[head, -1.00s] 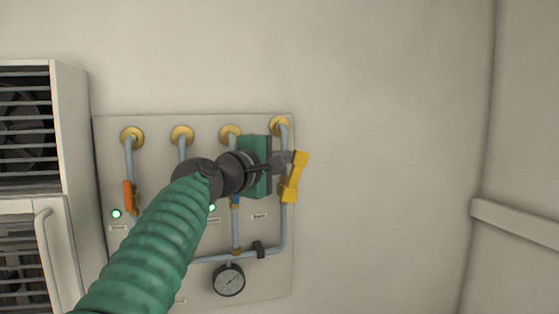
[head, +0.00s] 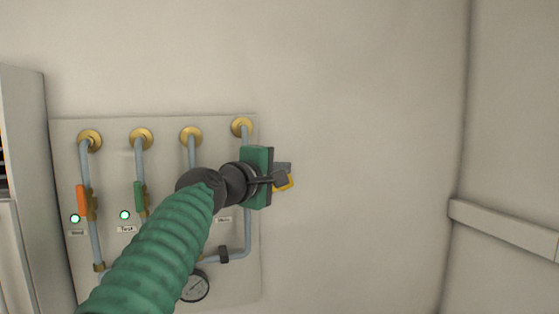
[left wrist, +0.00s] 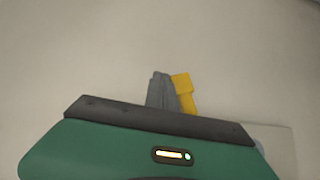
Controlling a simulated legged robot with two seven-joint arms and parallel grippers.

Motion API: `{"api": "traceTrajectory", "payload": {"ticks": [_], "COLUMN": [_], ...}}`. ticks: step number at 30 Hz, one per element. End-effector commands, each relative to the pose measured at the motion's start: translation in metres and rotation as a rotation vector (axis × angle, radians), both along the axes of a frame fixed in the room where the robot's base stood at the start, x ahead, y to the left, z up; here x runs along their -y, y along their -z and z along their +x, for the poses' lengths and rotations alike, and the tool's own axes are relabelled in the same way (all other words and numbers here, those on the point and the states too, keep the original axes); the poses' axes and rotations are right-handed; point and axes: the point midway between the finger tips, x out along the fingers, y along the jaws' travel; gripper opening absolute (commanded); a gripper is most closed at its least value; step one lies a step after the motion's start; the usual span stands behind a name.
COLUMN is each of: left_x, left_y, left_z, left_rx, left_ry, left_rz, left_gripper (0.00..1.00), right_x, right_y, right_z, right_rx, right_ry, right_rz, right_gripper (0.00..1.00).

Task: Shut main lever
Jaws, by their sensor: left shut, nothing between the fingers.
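The yellow lever (head: 287,185) is on the rightmost pipe of the wall panel. In the head view it is mostly hidden behind my left gripper (head: 282,172), and only a yellow edge shows to the right of the pipe. The left wrist view shows the yellow lever (left wrist: 184,92) right beside the grey fingers (left wrist: 160,92). The fingers are shut with nothing between them. I cannot tell whether they touch the lever. My right gripper is not in view.
The panel (head: 115,170) also carries an orange lever (head: 82,199), a green lever (head: 139,196), lit green lamps and a gauge (head: 195,287) partly behind my arm. A white cabinet (head: 25,170) stands at the left. The wall right of the panel is bare up to a ledge (head: 505,229).

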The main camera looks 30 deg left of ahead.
Motion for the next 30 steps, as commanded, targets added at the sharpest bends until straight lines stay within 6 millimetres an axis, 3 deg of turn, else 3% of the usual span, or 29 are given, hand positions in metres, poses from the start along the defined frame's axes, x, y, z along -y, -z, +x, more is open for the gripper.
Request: {"api": "traceTrajectory", "payload": {"ticks": [3, 12, 30], "left_x": [0.004, 0.01, 0.012], "left_y": [-0.001, 0.015, 0.025], "left_z": [0.004, 0.011, 0.014], "left_rx": [-0.073, -0.209, -0.266], "left_ry": [0.002, 0.002, 0.001], "left_rz": [0.062, 0.177, 0.227], "left_gripper": [0.0, 0.0, 0.0], "right_x": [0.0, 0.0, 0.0], "right_y": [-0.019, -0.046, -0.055], "right_z": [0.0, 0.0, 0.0], "right_rx": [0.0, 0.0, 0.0], "right_ry": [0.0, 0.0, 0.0], "right_rz": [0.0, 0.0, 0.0], "right_gripper": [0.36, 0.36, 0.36]}}
